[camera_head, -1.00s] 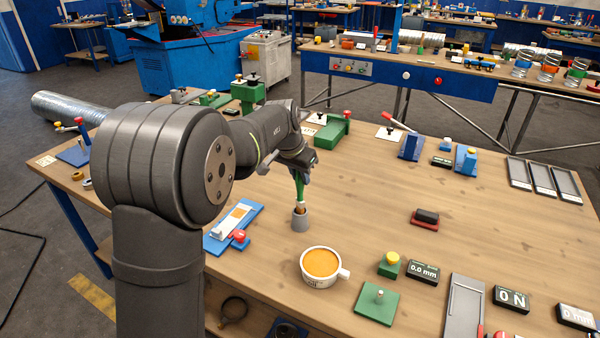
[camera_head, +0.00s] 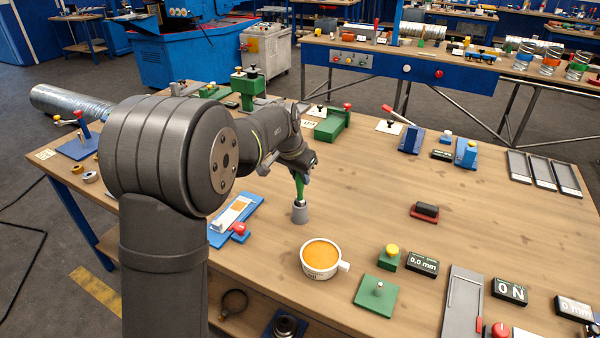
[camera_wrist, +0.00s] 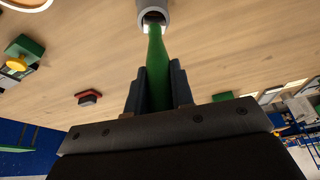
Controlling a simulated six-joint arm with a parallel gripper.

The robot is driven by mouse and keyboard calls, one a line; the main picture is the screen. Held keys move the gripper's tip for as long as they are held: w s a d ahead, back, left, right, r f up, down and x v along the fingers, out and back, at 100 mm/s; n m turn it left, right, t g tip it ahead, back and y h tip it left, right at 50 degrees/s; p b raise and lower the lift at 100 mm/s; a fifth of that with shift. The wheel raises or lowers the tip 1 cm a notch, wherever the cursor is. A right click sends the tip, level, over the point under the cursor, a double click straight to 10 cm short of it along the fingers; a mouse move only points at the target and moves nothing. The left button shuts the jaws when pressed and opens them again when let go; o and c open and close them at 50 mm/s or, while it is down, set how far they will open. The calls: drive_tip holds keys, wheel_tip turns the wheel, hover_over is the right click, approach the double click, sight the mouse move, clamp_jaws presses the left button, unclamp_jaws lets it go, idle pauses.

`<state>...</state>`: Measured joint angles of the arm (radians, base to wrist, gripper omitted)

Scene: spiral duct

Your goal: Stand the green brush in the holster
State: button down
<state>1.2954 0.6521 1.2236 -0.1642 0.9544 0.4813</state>
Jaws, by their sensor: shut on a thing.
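A blue fixture with a red knob (camera_head: 239,229) lies to the left. A green clamp block (camera_head: 332,124) is behind.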

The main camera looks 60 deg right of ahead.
drive_tip(key=shift+f, duration=0.85)
drive_tip(key=c, duration=1.2)
unclamp_jaws()
drive_tip(key=shift+o, duration=0.2)
drive_tip(key=shift+r, duration=0.1)
drive_tip(key=v, duration=1.7)
drive_tip(key=shift+w+r, duration=0.1)
